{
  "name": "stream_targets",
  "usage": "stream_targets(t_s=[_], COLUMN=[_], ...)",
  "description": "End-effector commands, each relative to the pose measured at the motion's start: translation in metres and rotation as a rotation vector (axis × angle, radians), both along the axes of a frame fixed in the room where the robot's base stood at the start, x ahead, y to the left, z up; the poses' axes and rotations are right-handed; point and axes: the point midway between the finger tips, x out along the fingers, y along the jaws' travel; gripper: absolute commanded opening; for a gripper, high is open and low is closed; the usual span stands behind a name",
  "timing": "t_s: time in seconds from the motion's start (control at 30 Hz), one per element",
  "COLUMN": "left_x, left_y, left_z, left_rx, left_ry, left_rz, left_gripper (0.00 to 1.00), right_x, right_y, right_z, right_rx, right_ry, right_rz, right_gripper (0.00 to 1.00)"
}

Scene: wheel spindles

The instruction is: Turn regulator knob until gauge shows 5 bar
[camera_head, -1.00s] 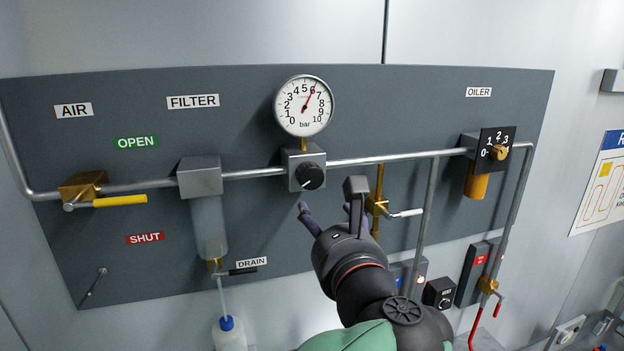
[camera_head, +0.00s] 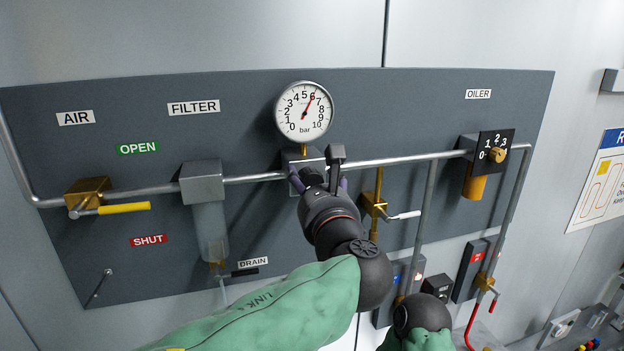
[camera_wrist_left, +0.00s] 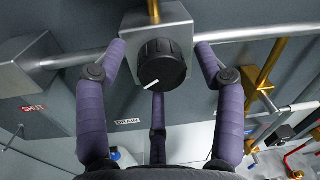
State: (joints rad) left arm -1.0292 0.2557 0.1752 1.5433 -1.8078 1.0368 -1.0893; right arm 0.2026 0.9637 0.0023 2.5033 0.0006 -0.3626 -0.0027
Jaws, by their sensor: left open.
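The round white gauge (camera_head: 303,112) is marked 0 to 10 bar, and its red needle points at about 6. The black regulator knob (camera_wrist_left: 161,64) sits on a grey metal block (camera_wrist_left: 178,20) below the gauge, with its white mark pointing down and left. In the head view the knob is mostly hidden by my left gripper (camera_head: 318,180). That gripper is open in front of the knob. In the left wrist view, purple fingers stand left and right of the knob and another is below it; they look apart from it. My right gripper is not in view.
A horizontal pipe (camera_head: 390,161) runs along the panel. A brass valve with a white lever (camera_head: 404,215) is just right of my gripper. The filter (camera_head: 202,183) and the yellow air lever (camera_head: 124,207) are to the left. The oiler dial (camera_head: 497,154) is at right.

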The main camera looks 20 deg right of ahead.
Motion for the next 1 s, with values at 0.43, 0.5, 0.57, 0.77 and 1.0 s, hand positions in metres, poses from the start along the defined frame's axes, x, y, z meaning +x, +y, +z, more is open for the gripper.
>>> stream_targets(t_s=[0.43,0.5,0.57,0.77,1.0], left_x=[0.003,0.003,0.003,0.003,0.003], left_y=[0.0,0.0,0.0,0.001,0.001], left_z=[0.0,0.0,0.0,0.001,-0.001], left_rx=[0.0,0.0,0.0,-0.01,-0.095], left_ry=[0.0,0.0,-0.001,-0.002,-0.008], left_rz=[0.0,0.0,0.0,0.001,0.002], left_gripper=[0.38,0.18,0.13,0.13,0.13], right_x=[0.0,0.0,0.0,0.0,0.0], right_y=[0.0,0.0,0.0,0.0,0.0], right_z=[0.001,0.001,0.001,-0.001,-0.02], right_rx=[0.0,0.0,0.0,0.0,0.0], right_ry=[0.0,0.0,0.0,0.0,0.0], right_rz=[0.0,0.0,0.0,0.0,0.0], right_gripper=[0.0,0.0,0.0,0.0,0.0])
